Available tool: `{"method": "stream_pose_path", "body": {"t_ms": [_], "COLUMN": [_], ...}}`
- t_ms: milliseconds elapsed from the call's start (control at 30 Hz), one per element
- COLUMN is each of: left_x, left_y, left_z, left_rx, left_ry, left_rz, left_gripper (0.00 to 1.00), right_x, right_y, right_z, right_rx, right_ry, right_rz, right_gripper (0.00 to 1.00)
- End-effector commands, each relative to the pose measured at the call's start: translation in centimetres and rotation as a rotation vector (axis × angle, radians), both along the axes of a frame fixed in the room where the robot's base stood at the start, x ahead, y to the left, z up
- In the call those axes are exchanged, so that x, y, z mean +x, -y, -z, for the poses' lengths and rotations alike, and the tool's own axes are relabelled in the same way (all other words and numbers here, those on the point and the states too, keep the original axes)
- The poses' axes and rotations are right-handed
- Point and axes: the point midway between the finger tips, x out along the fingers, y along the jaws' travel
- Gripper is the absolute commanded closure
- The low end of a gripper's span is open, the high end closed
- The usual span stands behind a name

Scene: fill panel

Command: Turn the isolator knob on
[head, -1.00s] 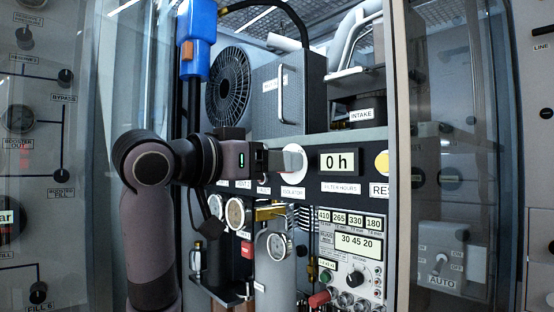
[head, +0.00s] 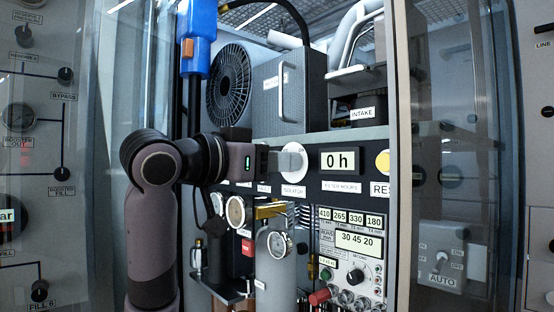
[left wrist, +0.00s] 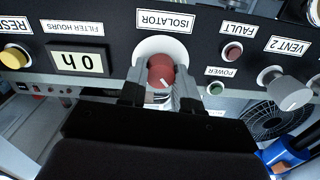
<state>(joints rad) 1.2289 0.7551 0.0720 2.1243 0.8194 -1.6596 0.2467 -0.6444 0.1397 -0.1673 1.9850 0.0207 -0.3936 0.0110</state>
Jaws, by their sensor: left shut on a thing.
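The isolator knob (left wrist: 161,72) is red with a white pointer mark. It stands on a round white dial (left wrist: 175,47) under the ISOLATOR label, upside down in the left wrist view. My left gripper (left wrist: 160,90) has a finger on each side of the knob and is shut on it. In the head view the left gripper (head: 288,161) reaches the dial (head: 293,179) from the left, and its grey fingers hide the knob. The pointer mark is slanted in the left wrist view. My right gripper is not in view.
The filter-hours display (head: 340,161) and a yellow button (head: 383,163) are right of the dial. Gauges (head: 237,212) and a control box (head: 350,262) sit below. In the left wrist view, a fault lamp (left wrist: 232,52), power lamp (left wrist: 215,88) and vent knob (left wrist: 285,90) are close by.

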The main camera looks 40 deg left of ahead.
Motion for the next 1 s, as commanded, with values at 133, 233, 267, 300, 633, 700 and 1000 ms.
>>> {"method": "stream_pose_path", "body": {"t_ms": [133,233,267,300,633,700,1000], "left_x": [0.0,0.0,0.0,0.0,0.0,0.0,0.0], "left_y": [0.0,0.0,0.0,0.0,0.1,0.1,0.2], "left_z": [-0.1,-0.1,-0.1,-0.1,-0.1,-0.1,0.0], "left_rx": [0.103,0.188,0.217,0.254,0.569,0.635,0.919], "left_ry": [0.008,0.014,0.016,0.019,0.046,0.052,0.076], "left_rz": [-0.003,-0.002,-0.003,-0.003,-0.002,-0.002,0.001], "left_gripper": [0.98,0.98,0.98,0.98,0.98,0.98,0.98], "right_x": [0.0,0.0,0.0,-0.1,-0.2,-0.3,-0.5], "right_y": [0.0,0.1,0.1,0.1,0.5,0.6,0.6], "right_z": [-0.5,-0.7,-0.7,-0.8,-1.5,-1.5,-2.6], "right_rx": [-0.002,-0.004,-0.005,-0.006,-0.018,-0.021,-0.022], "right_ry": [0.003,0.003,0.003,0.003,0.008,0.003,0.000], "right_rz": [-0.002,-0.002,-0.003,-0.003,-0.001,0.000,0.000], "right_gripper": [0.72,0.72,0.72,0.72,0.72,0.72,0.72]}}
